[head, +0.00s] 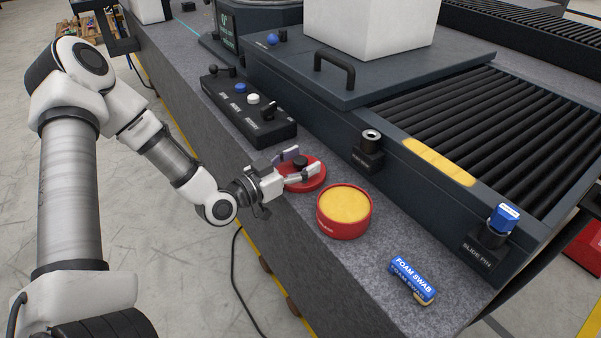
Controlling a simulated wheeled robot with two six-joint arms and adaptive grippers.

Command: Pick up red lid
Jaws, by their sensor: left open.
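The red lid (311,184) is a flat red disc with a black knob (300,163) on top. It lies on the granite bed near its front edge, in the middle of the head view. My left gripper (305,162) is open, with its fingers over the lid on either side of the knob. I cannot tell whether they touch the knob. A red round tin (343,224) filled with yellow material stands just to the right of the lid, apart from it. My right gripper is not in view.
A black control box (247,118) with buttons lies behind the gripper. A black holder (368,152) and a blue-topped slide pin (503,218) stand along the dark roller unit (490,130). A blue foam swab (412,279) lies at the front right. Bare granite surrounds the tin.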

